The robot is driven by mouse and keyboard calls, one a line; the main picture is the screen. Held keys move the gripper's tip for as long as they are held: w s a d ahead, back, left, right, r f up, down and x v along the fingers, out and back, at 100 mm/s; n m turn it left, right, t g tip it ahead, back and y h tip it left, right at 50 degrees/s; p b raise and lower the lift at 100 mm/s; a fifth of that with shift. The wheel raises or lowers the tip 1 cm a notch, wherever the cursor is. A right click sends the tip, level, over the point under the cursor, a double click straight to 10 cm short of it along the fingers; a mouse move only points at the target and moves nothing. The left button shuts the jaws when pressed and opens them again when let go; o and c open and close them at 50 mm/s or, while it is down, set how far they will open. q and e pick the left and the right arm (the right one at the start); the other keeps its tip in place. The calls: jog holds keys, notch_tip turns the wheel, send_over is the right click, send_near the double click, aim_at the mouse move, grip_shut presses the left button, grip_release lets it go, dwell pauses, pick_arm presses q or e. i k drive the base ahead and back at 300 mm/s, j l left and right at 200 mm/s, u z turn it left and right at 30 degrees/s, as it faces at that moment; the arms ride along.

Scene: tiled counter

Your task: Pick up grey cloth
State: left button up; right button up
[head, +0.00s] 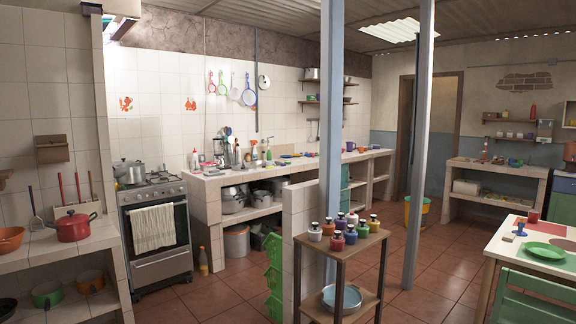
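No cloth that is clearly grey stands out in the head view. A pale, cream-looking cloth (153,228) hangs over the front of the stove's oven door (160,262). Small flat items (300,156) lie on the tiled counter (215,178), too small to tell whether one is a cloth. Neither of my grippers is in view.
A small wooden stand with several jars (345,238) is in front, beside a low tiled wall (299,232) and two posts (420,140). Green crates (273,282) stand behind it. A table (530,245) is at right. Open floor (215,297) lies before the stove.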

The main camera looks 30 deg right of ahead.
aim_at(214, 172)
jog(key=i+l+z, duration=0.15)
jog(key=i+z, duration=0.15)
jog(key=i, duration=0.35)
jog(key=i+z, duration=0.2)
jog(key=i, duration=2.3)
jog(key=i+l+u, duration=0.1)
jog(key=i, duration=2.15)
